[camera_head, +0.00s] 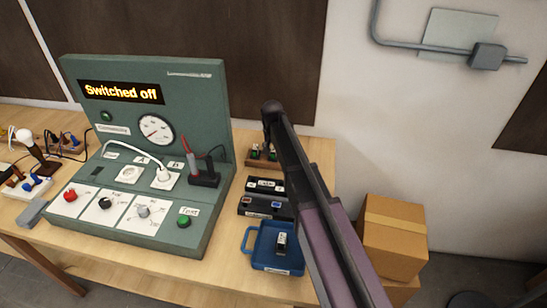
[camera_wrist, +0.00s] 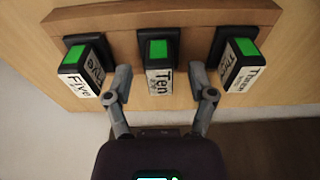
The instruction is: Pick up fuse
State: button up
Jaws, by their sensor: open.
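Three black fuses with green tops and white labels stand in a row in a wooden holder (camera_wrist: 190,17). In the wrist view the left fuse (camera_wrist: 84,62) reads "Five", the middle fuse (camera_wrist: 159,66) reads "Ten", and the right fuse's (camera_wrist: 238,62) label is only partly readable. My gripper (camera_wrist: 161,80) is open, with one finger on each side of the "Ten" fuse. I cannot tell whether the fingers touch it. In the head view the holder (camera_head: 252,163) is at the back right of the table, partly hidden by my arm.
A green test panel (camera_head: 195,100) reading "Switched off" stands left of the holder. Black boxes (camera_head: 262,198) and a blue tray (camera_head: 252,262) with a small item lie in front of the holder. Cardboard boxes (camera_head: 393,235) stand at the right, by the wall.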

dwell(0.3)
grip_shut()
jog(key=shift+r, duration=0.15)
notch_tip(320, 180, up, 4)
jog(key=p, duration=0.4)
jog(key=s+d, duration=0.1)
jog(key=s, duration=0.4)
jog(key=s+d, duration=0.2)
jog(key=s, duration=0.3)
jog(key=s+d+p, duration=0.1)
jog(key=s+d, duration=0.1)
jog(key=s, duration=0.3)
jog(key=shift+s+r, duration=0.1)
jog(key=shift+r, duration=0.25)
jog(key=shift+s, duration=0.1)
dwell(0.3)
